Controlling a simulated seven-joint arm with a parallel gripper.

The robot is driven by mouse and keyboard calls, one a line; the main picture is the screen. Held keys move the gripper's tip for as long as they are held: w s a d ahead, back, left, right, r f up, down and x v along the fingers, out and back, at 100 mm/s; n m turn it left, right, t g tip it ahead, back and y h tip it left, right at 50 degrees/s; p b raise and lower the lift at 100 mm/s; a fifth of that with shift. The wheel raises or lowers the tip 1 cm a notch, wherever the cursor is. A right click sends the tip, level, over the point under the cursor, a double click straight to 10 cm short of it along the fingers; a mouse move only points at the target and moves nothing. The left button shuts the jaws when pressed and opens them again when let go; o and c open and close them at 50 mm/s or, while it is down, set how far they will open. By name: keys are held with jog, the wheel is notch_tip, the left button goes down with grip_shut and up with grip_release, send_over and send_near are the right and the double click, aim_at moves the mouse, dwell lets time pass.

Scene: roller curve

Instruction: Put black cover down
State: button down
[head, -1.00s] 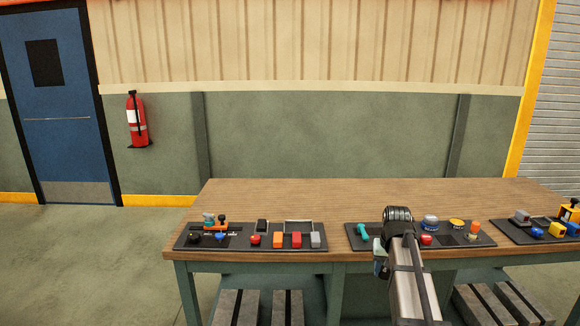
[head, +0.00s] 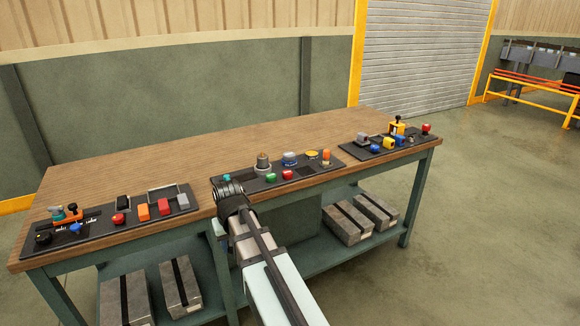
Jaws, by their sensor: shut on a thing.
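My gripper (head: 228,192) is at the front edge of the middle panel (head: 245,187), near its left end. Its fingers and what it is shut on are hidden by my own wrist. A small black upright piece (head: 123,202) stands on the left panel (head: 160,221), well left of my gripper. I cannot tell whether it is the black cover. No black cover shows clearly at my gripper.
The wooden table (head: 200,140) is clear behind the panels. Close to my gripper are a teal handle (head: 227,177), a grey knob (head: 262,162), a green button (head: 270,178) and a red button (head: 287,175). The right panel (head: 355,150) holds more controls.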

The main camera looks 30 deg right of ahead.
jog(key=w+d+r+m, duration=0.2)
jog(key=d, duration=0.8)
notch_tip(320, 180, up, 10)
jog(key=r+m, duration=0.1)
jog(key=m, duration=0.1)
send_over(306, 171)
jog(key=shift+h, duration=0.4)
jog(key=shift+s+a+f, duration=0.1)
jog(key=shift+f, duration=4.9)
jog(key=shift+f, duration=0.6)
jog(key=c, duration=0.6)
grip_release()
